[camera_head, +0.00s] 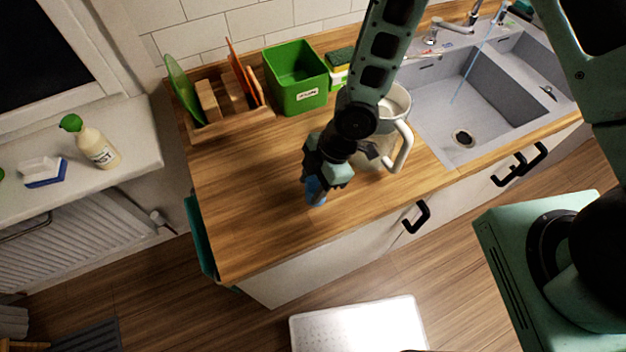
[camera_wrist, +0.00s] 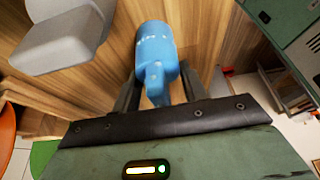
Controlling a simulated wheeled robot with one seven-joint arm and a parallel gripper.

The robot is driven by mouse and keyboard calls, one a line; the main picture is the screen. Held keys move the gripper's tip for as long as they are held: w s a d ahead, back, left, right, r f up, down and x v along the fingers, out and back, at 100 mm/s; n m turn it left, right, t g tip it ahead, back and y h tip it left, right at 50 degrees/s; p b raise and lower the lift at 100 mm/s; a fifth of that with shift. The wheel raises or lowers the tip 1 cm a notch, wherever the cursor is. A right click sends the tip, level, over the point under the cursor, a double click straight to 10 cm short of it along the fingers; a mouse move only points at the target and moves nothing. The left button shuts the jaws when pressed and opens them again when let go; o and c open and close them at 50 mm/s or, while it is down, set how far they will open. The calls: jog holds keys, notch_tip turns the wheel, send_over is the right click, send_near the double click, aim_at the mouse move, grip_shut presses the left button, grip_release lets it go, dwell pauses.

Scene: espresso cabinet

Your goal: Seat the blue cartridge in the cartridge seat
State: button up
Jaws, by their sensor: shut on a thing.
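The blue cartridge (camera_head: 316,193) shows below my gripper (camera_head: 318,180) in the head view, over the front part of the wooden counter. In the wrist view the blue cartridge (camera_wrist: 155,50) is between the two dark fingers of my gripper (camera_wrist: 157,88), which is shut on it. Its narrower end points toward the palm. I cannot tell whether it touches the counter. A pale jug (camera_head: 404,140) with a large handle stands to the right, partly hidden behind my arm. No cartridge seat can be made out in either view.
A green box (camera_head: 297,78) and a wooden rack (camera_head: 221,103) with plates stand at the back of the counter (camera_head: 235,200). A sink (camera_head: 440,105) with running water is at the right. The counter's front left is clear. A spray bottle (camera_head: 97,146) stands on the left sill.

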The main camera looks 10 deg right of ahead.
jog(key=shift+f, duration=0.25)
jog(key=o, duration=1)
jog(key=shift+r, duration=0.1)
jog(key=shift+o, duration=0.2)
